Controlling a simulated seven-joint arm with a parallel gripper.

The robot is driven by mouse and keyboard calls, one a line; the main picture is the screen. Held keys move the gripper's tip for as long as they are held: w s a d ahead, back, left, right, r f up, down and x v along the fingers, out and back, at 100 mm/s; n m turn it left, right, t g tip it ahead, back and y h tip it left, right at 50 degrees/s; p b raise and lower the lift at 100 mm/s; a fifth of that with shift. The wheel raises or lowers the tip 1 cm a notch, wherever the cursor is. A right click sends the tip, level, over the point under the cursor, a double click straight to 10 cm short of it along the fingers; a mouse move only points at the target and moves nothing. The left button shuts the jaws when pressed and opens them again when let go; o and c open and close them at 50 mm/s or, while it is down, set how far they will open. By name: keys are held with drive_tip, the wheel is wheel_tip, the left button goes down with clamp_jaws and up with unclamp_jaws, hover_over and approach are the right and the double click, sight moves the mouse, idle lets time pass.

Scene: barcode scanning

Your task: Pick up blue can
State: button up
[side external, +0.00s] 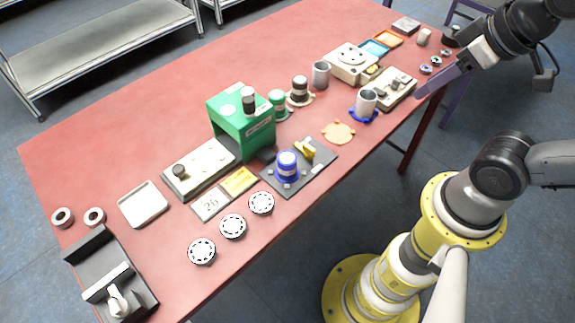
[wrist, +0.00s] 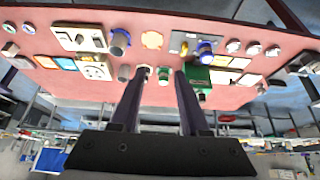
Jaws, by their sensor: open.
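In the wrist view the blue can (wrist: 206,50) shows small at the upper right, beyond my right finger. My gripper (side external: 424,92) hangs at the far right end of the table, well apart from the can. In the wrist view its two long fingers (wrist: 161,74) are spread, with nothing held between them.
A green box (side external: 243,122) stands behind the can. A yellow part (side external: 305,149) is beside it on the plate. A grey cup on a blue base (side external: 365,103) and an orange disc (side external: 338,132) lie between my gripper and the can. Several round discs (side external: 233,225) line the front edge.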

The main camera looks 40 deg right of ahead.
drive_tip(key=shift+o, duration=0.3)
drive_tip(key=o, duration=0.7)
drive_tip(key=shift+c, duration=0.2)
